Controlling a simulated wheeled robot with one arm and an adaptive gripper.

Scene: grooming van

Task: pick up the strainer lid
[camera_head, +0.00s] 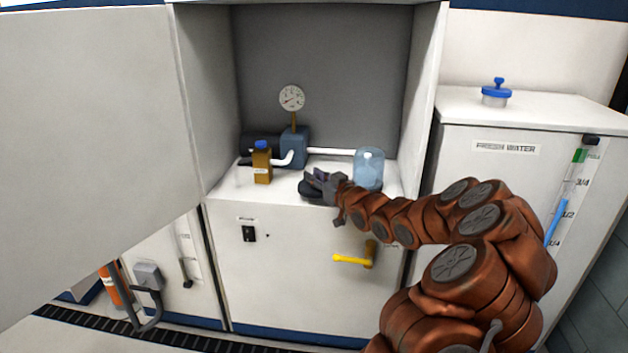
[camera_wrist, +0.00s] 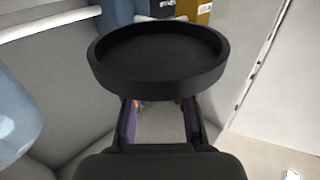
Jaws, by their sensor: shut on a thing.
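The strainer lid is a round black shallow dish with a raised rim. It fills the upper middle of the wrist view (camera_wrist: 165,75) and shows in the head view as a dark shape (camera_head: 311,194) at the cabinet ledge's front. My gripper (camera_head: 320,180) is shut on the lid. In the wrist view its two fingers (camera_wrist: 160,112) reach to the lid's near side, and their tips are partly hidden by it. The lid is low over the ledge; I cannot tell whether it touches.
A translucent blue jar (camera_head: 368,167) stands close to the right of my gripper. A brown bottle with a blue cap (camera_head: 262,164), a blue pump (camera_head: 295,147) and a gauge (camera_head: 292,98) are to the left and behind. A yellow handle (camera_head: 352,259) juts out below the ledge.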

